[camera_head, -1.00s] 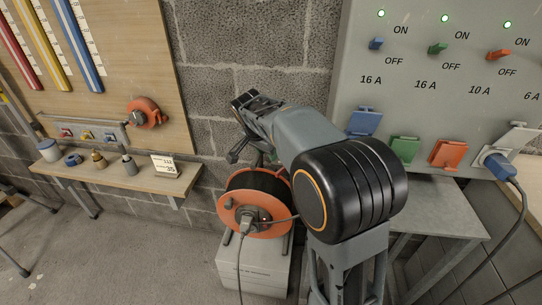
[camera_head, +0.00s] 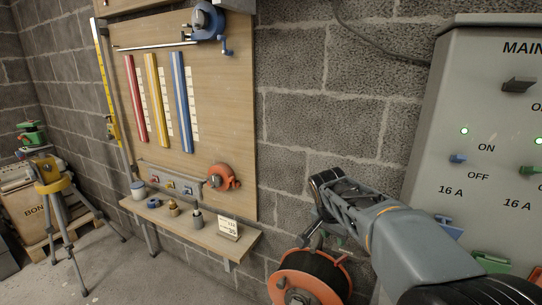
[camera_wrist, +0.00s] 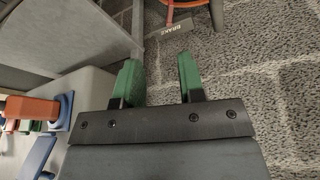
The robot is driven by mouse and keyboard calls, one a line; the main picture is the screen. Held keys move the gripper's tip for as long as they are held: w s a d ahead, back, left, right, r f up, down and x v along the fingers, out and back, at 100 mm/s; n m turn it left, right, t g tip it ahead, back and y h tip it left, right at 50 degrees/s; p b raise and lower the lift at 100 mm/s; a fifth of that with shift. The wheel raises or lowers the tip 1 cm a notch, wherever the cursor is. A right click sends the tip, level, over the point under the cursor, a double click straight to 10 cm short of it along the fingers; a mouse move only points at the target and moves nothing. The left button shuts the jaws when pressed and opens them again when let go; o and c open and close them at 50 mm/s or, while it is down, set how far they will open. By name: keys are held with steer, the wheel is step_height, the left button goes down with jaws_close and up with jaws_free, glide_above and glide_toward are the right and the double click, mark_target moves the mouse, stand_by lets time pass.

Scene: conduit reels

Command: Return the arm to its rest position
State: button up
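My gripper (camera_wrist: 159,80) shows in the wrist view with its two green-padded fingers apart and nothing between them. My arm (camera_head: 390,225) reaches in from the lower right of the head view, bent at the wrist in front of the block wall. The fingers are hard to make out there. The orange cable reel (camera_head: 310,280) is below the end of the arm and cut off by the bottom edge. Part of an orange rim (camera_wrist: 196,4) and a small lettered plate (camera_wrist: 168,31) lie beyond the fingers in the wrist view, apart from them.
The grey switch panel (camera_head: 455,110) stands at the right, close to my arm. A wooden board (camera_head: 222,120) with coloured conduits hangs over a narrow shelf (camera_head: 185,229) holding small items. A yellow-headed tripod (camera_head: 50,183) stands at the left. Floor between them is clear.

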steer(key=s+a+r+n+t+y+p, duration=0.1)
steer(key=s+a+r+n+y+p, duration=0.1)
steer(key=s+r+n+p, duration=0.7)
steer(key=s+r+y+p, duration=0.1)
steer(key=s+r+p, duration=0.4)
steer(key=s+p, duration=0.3)
steer(key=shift+s+a+r+p, duration=0.2)
steer(key=shift+a+r+p, duration=0.05)
steer(key=shift+p, duration=0.1)
steer(key=shift+o, duration=0.6)
